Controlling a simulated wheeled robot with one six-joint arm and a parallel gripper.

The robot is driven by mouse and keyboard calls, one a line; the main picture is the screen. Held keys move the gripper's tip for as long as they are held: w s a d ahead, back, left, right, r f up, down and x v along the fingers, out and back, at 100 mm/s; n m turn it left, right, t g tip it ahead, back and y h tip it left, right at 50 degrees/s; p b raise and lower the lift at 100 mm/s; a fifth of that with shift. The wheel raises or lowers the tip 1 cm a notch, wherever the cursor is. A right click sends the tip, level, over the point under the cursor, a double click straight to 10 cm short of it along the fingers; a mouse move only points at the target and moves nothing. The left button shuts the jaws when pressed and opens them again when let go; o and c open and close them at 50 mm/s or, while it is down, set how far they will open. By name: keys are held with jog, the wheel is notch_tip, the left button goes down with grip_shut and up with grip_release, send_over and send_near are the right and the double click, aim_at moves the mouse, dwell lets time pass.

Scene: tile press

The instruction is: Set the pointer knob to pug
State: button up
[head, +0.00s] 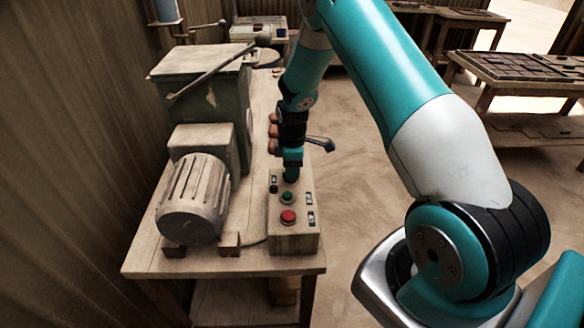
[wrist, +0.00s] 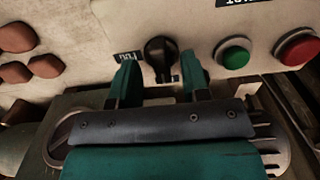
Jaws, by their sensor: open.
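The black pointer knob (wrist: 160,50) sits on the pale control box face in the wrist view, with a narrower dark part toward the gripper. A small dark label (wrist: 128,57) with white letters, too small to read surely, lies just left of it. My gripper (wrist: 159,78) is open, its two teal fingers to the left and right of the knob and apart from it. In the head view my gripper (head: 291,172) points down over the far end of the control box (head: 294,240) and hides most of the knob area. I cannot tell the pointer's setting.
A green button (wrist: 234,54) and a red button (wrist: 298,47) are right of the knob. Several reddish-brown lumps (wrist: 15,72) lie to the left. In the head view a motor (head: 192,205) and green machine (head: 205,85) stand left of the box on the bench (head: 150,255).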

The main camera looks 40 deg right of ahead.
jog(key=shift+f, duration=0.55)
grip_shut()
